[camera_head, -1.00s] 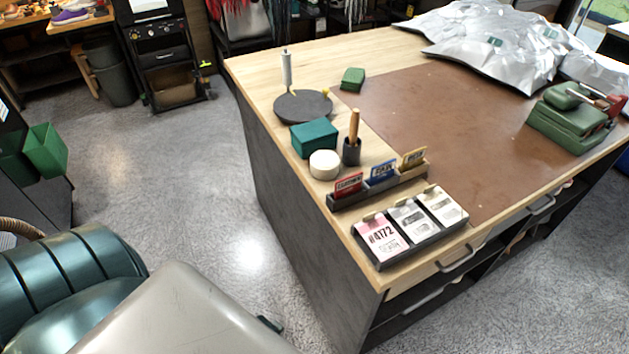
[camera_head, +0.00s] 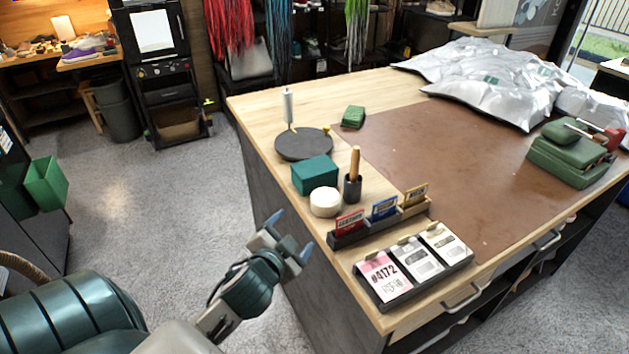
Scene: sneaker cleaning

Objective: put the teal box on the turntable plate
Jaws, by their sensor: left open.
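The teal box (camera_head: 315,174) sits on the wooden table (camera_head: 262,100) near its left edge. The turntable plate (camera_head: 303,144), a dark round disc, lies just behind the box. A white upright cylinder (camera_head: 288,105) stands at the plate's left side, and a small yellow piece shows at its right rim. My left gripper (camera_head: 291,236) is open and empty, in front of the table's left side and nearer to me than the box. My right gripper is out of view.
A white round container (camera_head: 325,202) and a dark cup with a wooden-handled tool (camera_head: 353,187) stand right beside the box. A card rack (camera_head: 380,220) and a tag tray (camera_head: 413,264) are nearer me. A green block (camera_head: 353,117) lies right of the plate.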

